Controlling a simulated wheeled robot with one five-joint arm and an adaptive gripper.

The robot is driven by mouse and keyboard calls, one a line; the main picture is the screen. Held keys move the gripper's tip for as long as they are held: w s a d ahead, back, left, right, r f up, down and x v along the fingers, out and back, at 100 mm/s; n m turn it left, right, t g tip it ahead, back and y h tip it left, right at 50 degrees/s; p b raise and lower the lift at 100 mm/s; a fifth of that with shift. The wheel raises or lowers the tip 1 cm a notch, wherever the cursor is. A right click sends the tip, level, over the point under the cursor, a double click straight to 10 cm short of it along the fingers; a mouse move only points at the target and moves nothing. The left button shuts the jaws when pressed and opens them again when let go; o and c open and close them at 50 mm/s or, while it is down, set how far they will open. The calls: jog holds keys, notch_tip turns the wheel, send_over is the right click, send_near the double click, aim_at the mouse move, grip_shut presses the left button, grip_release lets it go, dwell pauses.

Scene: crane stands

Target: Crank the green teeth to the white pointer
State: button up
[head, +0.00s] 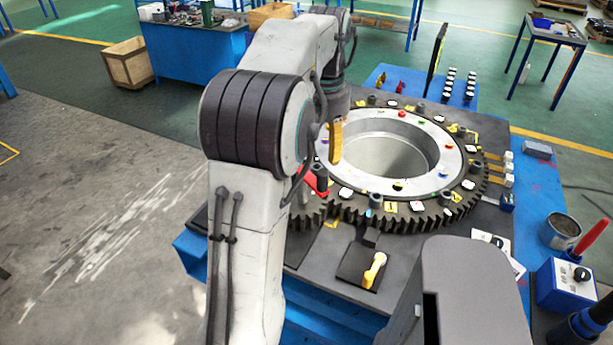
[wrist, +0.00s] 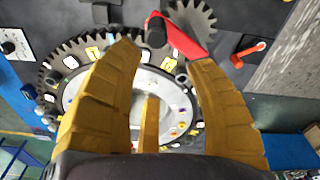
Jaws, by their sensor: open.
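The large dark toothed ring (head: 425,218) lies flat on the stand, with a pale inner ring bearing coloured dots. I cannot make out green teeth or a white pointer for certain. A red crank arm (head: 316,180) sits at the ring's left; in the wrist view the red arm (wrist: 188,42) has a dark knob (wrist: 156,32) and lies over a small pinion gear (wrist: 199,17). My gripper (head: 335,158) is open and empty above the crank. Its yellow fingers (wrist: 164,52) are spread, the knob beyond their tips.
A yellow lever (head: 376,270) stands on a dark plate at the near side. A box with a black knob (head: 568,283), a grey can (head: 560,231) and a thin upright dark panel (head: 436,60) stand around the ring. My arm hides the stand's left part.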

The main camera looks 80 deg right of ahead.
aim_at(323, 171)
jog(key=shift+a+f+n+y, duration=0.15)
jog(key=shift+a+n+y, duration=0.2)
jog(key=shift+a, duration=0.5)
jog(key=shift+f+b, duration=0.5)
jog(key=shift+f, duration=3.1)
jog(key=shift+s, duration=0.1)
grip_shut()
